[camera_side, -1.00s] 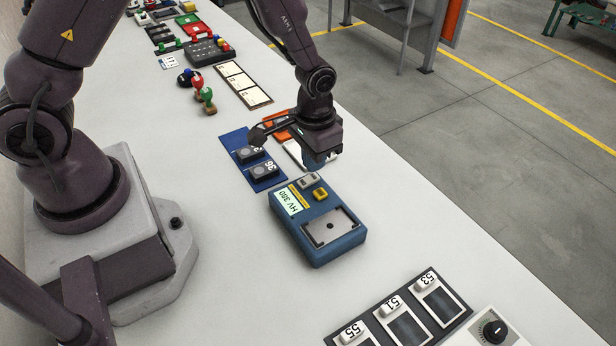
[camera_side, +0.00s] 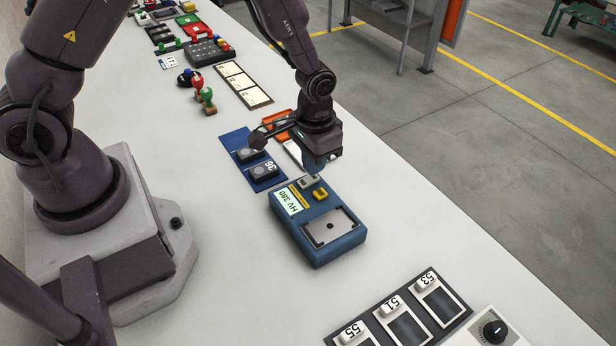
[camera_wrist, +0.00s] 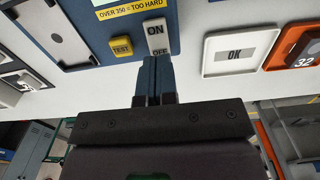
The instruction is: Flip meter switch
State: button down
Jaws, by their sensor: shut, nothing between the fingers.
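The meter is a blue box (camera_side: 318,243) on the white table, with a display reading "HV 380" and a recessed grey plate. Its grey switch (camera_side: 308,181) sits at the far end beside a yellow button (camera_side: 320,194). In the wrist view the switch (camera_wrist: 156,36) is marked ON and OFF, and the yellow button (camera_wrist: 122,47) reads TEST. My gripper (camera_side: 320,167) is shut and empty, just beyond the switch. In the wrist view its fingertips (camera_wrist: 154,58) overlap the OFF end of the switch. I cannot tell whether they touch it.
A blue mat (camera_side: 235,141) with numbered dark blocks lies left of my gripper. A white OK tray (camera_wrist: 220,72) and an orange tray (camera_wrist: 300,28) are close by. A dark rack (camera_side: 378,333) with blocks 51, 53 and 55 stands in front. The table right of the meter is clear.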

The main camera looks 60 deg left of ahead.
jog(key=shift+f, duration=0.95)
dwell(0.3)
jog(key=shift+r, duration=3.55)
jog(key=shift+s, duration=0.3)
jog(key=shift+s+a+r+g, duration=0.15)
jog(key=shift+s+g, duration=0.35)
jog(key=shift+s, duration=0.5)
notch_tip(320, 180, up, 13)
jog(key=t, duration=0.2)
send_over(302, 182)
jog(key=s+a, duration=0.2)
jog(key=s, duration=0.5)
jog(key=s+a+r+t, duration=0.1)
jog(key=s+r+t, duration=0.3)
jog(key=s+r, duration=0.3)
notch_tip(302, 182, up, 3)
jog(key=shift+a+t, duration=0.3)
